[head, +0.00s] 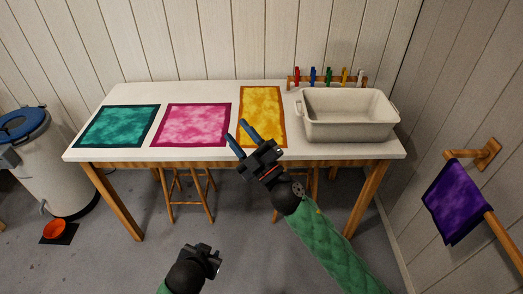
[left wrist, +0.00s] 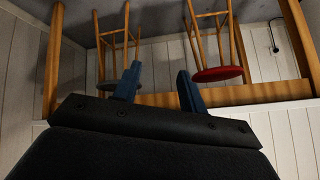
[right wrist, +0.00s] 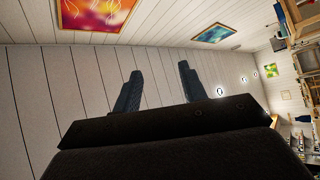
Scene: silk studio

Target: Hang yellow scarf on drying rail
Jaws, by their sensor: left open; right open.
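The yellow scarf (head: 262,114) lies flat on the white table, between the pink scarf and the basin. The wooden drying rail (head: 497,226) is fixed to the right wall, and a purple scarf (head: 453,200) hangs over it. My right gripper (head: 243,133) is open and empty in front of the yellow scarf's lower left corner in the picture; I cannot tell its height over the table. Its open fingers also show in the right wrist view (right wrist: 158,88). My left gripper (head: 208,255) is low in front of the table, and its open, empty fingers show in the left wrist view (left wrist: 160,85).
On the white table (head: 98,154) lie a teal scarf (head: 117,126) and a pink scarf (head: 184,124). A cream basin (head: 350,130) stands at the right, with a rack of coloured items (head: 328,78) behind it. Stools (head: 186,190) stand beneath. A bin (head: 45,165) stands left.

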